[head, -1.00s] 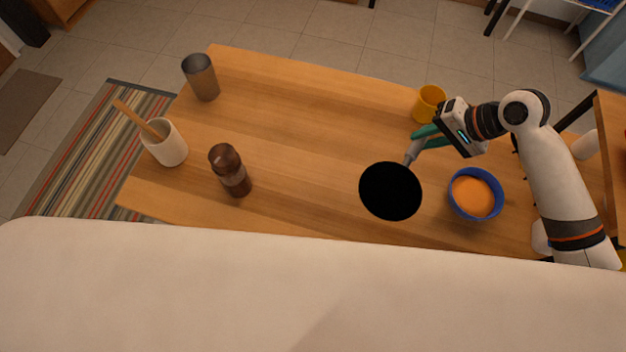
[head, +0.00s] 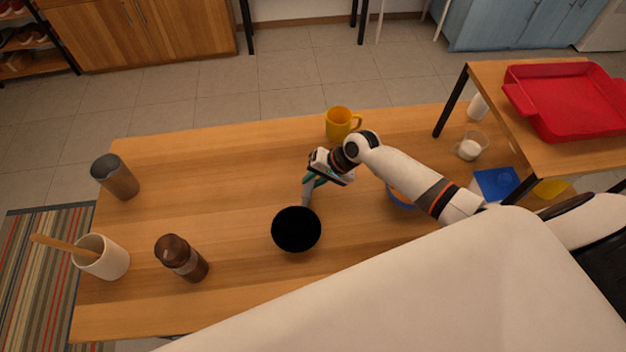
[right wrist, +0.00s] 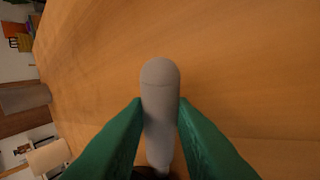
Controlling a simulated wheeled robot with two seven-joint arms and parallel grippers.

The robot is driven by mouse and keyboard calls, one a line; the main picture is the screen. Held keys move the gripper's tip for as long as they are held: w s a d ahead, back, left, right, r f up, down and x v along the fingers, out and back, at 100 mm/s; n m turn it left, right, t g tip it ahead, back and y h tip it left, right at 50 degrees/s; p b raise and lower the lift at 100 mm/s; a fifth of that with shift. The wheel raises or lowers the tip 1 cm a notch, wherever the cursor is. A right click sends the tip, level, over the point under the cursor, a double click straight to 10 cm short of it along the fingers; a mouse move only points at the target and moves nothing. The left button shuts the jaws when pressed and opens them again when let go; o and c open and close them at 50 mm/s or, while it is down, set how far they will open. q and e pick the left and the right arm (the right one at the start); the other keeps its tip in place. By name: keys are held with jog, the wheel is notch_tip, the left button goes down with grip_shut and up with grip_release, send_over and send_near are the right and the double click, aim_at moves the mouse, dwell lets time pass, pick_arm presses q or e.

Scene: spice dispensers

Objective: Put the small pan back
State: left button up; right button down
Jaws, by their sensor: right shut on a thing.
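The small pan (head: 296,230) has a round black body and a grey handle. In the head view it is at the middle of the wooden table, and I cannot tell whether it touches the top. My right gripper (head: 311,184) is shut on its handle. In the right wrist view, the green fingers of my right gripper (right wrist: 160,118) press on both sides of the grey pan handle (right wrist: 160,85); the pan's body is hardly seen there. My left gripper is not in view.
A wooden table (head: 220,170) carries a yellow mug (head: 340,124), a metal cup (head: 115,177), a brown grinder (head: 181,258) and a white utensil holder (head: 102,258). A blue bowl (head: 400,199) is partly behind my right arm. A red tray (head: 565,100) sits on a raised shelf at right.

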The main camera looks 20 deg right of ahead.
jog(key=shift+f, duration=0.5)
jog(key=c, duration=1.5)
grip_release()
jog(key=shift+r, duration=0.2)
jog(key=v, duration=1.2)
jog(key=shift+f+b, duration=0.1)
jog(key=shift+b, duration=0.25)
